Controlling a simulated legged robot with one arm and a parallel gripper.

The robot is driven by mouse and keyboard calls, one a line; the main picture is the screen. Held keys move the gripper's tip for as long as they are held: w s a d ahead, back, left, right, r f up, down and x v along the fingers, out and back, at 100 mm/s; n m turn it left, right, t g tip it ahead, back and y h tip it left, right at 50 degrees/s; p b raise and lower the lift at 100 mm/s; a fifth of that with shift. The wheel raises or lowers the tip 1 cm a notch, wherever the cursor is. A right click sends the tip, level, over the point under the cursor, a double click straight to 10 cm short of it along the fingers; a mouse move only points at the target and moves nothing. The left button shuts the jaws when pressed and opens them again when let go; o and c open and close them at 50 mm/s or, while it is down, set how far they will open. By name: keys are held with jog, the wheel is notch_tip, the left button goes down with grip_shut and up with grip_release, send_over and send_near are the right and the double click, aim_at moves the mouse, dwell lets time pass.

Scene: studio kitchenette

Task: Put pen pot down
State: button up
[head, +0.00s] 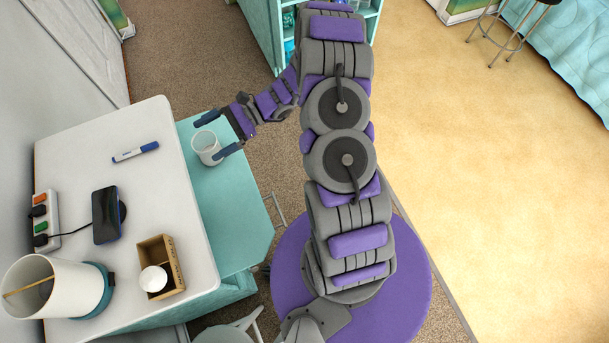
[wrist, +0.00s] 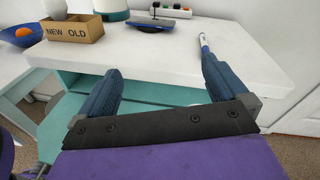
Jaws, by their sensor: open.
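The pen pot (head: 207,147) is a small whitish cup. In the head view it is upright over the teal surface (head: 232,205) beside the white tabletop. My gripper (head: 217,134) is open, with its blue fingers on either side of the pot; I cannot tell whether they touch it. In the wrist view the open fingers of my gripper (wrist: 160,72) point toward the white tabletop, and the pot is mostly hidden behind the gripper's dark plate.
The teal surface's front part is clear.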

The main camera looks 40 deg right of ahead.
jog(key=s+a+r+n+g+h, duration=0.25)
jog(key=s+r+n+h, duration=0.2)
jog(key=s+r, duration=0.3)
jog(key=s+a+r+n+g+h, duration=0.1)
jog(key=s+r+n+g+h, duration=0.25)
jog(key=s+r+n, duration=0.35)
jog(key=s+d+r+n+t+h, duration=0.1)
jog(key=s+d+h, duration=0.3)
jog(key=s, duration=0.4)
jog(key=s+d+r+n+t+h, duration=0.2)
jog(key=s+d+r+n+h, duration=0.1)
jog(key=s+d+h, duration=0.2)
jog(key=s+d, duration=0.2)
jog(key=s, duration=0.1)
jog(key=shift+s+d+r, duration=0.3)
